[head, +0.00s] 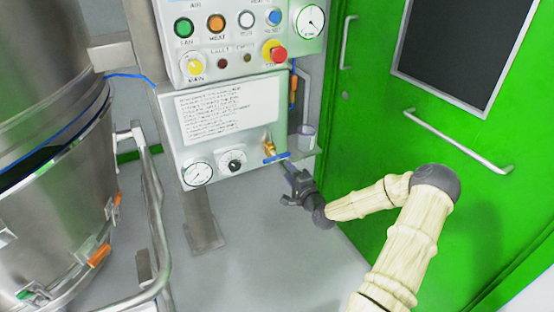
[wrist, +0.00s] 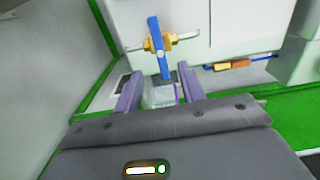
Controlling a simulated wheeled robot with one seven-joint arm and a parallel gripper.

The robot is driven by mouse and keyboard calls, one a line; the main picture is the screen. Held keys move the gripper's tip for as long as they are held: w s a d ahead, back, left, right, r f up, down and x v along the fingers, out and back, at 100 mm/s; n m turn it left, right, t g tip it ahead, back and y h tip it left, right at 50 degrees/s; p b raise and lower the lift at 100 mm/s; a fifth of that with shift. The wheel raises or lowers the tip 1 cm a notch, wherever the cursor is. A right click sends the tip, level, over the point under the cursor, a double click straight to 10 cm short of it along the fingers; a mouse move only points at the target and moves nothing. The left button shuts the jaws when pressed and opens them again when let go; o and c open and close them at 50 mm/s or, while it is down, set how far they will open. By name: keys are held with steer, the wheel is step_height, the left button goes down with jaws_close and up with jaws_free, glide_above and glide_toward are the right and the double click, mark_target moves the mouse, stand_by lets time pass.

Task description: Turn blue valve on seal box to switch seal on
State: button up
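The blue valve handle (head: 277,157) sits on a brass valve body (head: 268,144) at the lower right of the white seal box (head: 225,155). In the wrist view the blue handle (wrist: 154,32) lies crosswise to the thin pipe through the brass body (wrist: 165,44). My gripper (head: 291,176) is just below and right of the handle. In the wrist view its two purple-grey fingers (wrist: 160,82) are apart and open. The handle's near end appears in line with the gap between the fingertips; I cannot tell whether it is inside the gap. No contact is clear.
A gauge (head: 198,173) and black knob (head: 232,160) are on the box left of the valve. A control panel (head: 232,40) is above. A small cup (head: 306,137) stands right of the valve. The green door (head: 400,110) is close on the right; a steel vessel (head: 50,190) stands left.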

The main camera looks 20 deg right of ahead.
mark_target(278, 159)
steer(key=w+b, duration=0.1)
steer(key=w, duration=0.8)
steer(key=shift+w+a, duration=0.2)
jaws_close()
